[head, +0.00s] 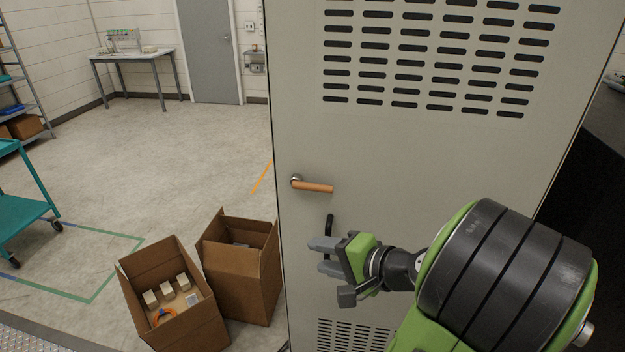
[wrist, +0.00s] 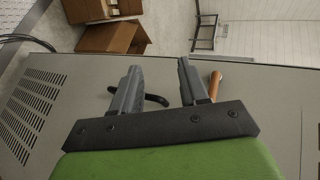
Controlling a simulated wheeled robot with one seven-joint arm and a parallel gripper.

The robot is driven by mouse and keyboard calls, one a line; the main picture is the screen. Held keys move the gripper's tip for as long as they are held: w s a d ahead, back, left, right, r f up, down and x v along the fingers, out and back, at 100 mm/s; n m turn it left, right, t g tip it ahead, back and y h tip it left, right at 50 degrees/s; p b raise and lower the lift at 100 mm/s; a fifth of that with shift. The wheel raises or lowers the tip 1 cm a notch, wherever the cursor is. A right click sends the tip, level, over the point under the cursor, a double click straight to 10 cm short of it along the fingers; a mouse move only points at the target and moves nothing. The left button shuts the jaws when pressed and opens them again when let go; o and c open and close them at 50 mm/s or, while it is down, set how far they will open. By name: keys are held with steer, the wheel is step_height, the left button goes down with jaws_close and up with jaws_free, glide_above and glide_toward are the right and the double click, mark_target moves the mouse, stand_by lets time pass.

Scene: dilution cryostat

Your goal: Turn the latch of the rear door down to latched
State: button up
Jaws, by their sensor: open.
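The rear door (head: 400,150) is a pale grey panel with slotted vents, and it looks closed. Its latch (head: 313,186) is an orange-brown lever on a round metal pivot near the door's left edge. The lever points right, nearly level, tilted slightly down. In the wrist view the latch (wrist: 215,84) shows partly behind one finger. A black pull handle (head: 329,226) is on the door below the latch. My gripper (head: 318,255) is open and empty, below the latch and close to the pull handle. The wrist view shows its two fingers (wrist: 160,85) apart; I cannot tell whether they touch the handle.
Two open cardboard boxes stand on the floor left of the door; the nearer box (head: 205,325) holds small white blocks, the other box (head: 240,275) stands beside it. A teal cart (head: 22,210) is at far left. The floor (head: 180,150) beyond is clear.

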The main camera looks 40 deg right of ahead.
mark_target(324, 190)
steer(key=s+d+r+m+t+h, duration=0.4)
steer(key=s+d+r+m, duration=0.15)
steer(key=d, duration=0.25)
steer(key=w, duration=0.5)
steer(key=w+d, duration=0.1)
steer(key=w, duration=0.4)
steer(key=w+f+p, duration=0.1)
steer(key=w, duration=0.5)
steer(key=shift+d, duration=0.25)
steer(key=shift+s, duration=0.1)
jaws_close()
